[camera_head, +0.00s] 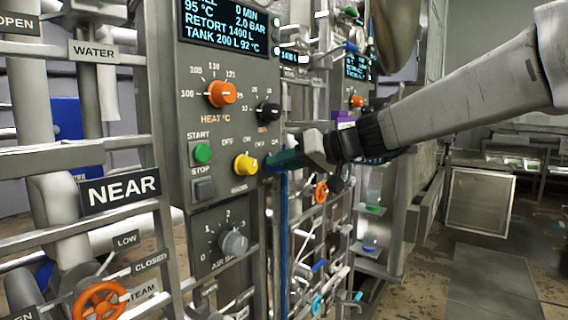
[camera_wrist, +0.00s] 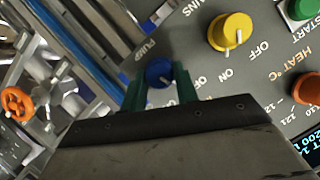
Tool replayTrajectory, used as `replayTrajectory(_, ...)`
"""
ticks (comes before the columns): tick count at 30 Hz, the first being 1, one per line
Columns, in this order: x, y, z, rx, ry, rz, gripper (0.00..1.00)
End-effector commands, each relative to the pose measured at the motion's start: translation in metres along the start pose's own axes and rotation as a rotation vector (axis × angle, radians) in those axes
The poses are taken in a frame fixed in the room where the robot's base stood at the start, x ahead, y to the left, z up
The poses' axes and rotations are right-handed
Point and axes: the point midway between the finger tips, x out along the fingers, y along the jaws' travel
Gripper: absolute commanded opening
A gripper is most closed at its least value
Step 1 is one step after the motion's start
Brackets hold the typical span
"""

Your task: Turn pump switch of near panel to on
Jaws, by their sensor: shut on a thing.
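The near panel (camera_head: 175,120) fills the left middle of the head view, beside a sign reading NEAR. The pump switch (camera_wrist: 158,73) is a blue round knob next to the PUMP lettering in the wrist view. My gripper (camera_wrist: 160,88) has green fingers on both sides of this knob and is shut on it. A pale pointer mark shows on the knob, but its exact setting is hard to read. In the head view my gripper (camera_head: 275,160) reaches the panel's right edge from the right, and its fingers hide the knob.
A yellow knob (camera_head: 245,165) sits just left of my gripper. An orange heat knob (camera_head: 221,93), a black knob (camera_head: 268,111), a green start button (camera_head: 202,153) and a grey knob (camera_head: 233,243) share the panel. Pipes and valves crowd below; open floor (camera_head: 490,270) lies at right.

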Motion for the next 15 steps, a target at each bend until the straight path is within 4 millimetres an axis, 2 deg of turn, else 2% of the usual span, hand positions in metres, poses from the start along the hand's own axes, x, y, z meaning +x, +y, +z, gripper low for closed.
replayTrajectory(15,0.0001,0.0049,0.0012,0.444,0.0,-0.183,0.07)
